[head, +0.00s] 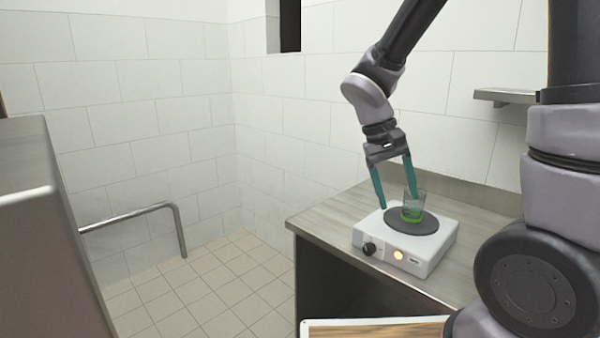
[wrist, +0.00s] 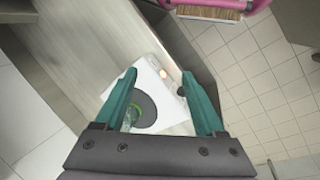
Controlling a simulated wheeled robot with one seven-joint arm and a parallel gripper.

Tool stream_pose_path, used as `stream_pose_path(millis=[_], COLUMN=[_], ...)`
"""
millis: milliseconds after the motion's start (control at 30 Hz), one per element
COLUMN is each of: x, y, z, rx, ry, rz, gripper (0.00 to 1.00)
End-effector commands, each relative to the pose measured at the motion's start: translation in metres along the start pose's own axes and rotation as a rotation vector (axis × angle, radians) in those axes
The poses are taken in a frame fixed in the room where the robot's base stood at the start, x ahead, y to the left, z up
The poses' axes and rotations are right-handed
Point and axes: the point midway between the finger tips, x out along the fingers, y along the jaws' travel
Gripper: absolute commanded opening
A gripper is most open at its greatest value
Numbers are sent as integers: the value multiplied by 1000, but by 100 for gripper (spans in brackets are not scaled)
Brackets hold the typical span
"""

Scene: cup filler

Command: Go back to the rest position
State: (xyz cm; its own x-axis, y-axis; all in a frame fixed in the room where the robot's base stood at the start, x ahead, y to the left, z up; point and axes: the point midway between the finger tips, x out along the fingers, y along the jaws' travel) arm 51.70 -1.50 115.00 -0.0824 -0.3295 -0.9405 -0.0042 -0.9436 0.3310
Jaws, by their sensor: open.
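My gripper (head: 394,188) is open, with its teal fingers pointing down over the white device. In the head view, a clear cup (head: 413,203) with green at its bottom stands upright on the dark round plate (head: 398,222) of the white device (head: 432,247). The right finger overlaps the cup in that view; I cannot tell whether they touch. In the wrist view, my gripper (wrist: 165,98) has its fingers wide apart. The cup (wrist: 131,118) shows there beside the left finger, partly hidden. The device (wrist: 150,78) has a knob and a lit orange light on its front.
The device stands on a counter (head: 330,215) against the tiled wall. A small shelf (head: 503,96) is on the wall at right. A metal rail (head: 130,218) and a grey surface (head: 25,160) are at left. The tiled floor (head: 205,290) between is clear.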

Motion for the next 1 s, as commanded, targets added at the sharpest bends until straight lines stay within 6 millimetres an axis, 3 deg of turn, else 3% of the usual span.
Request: stream_pose_path(millis=[300, 600, 800, 1000], x=[-61, -117, -142, -149], y=[44, 81, 95, 99], z=[18, 42, 56, 60], rx=[188, 339, 400, 417], ry=[166, 415, 550, 593], rz=[-330, -548, -616, -634], gripper=[72, 72, 72, 72])
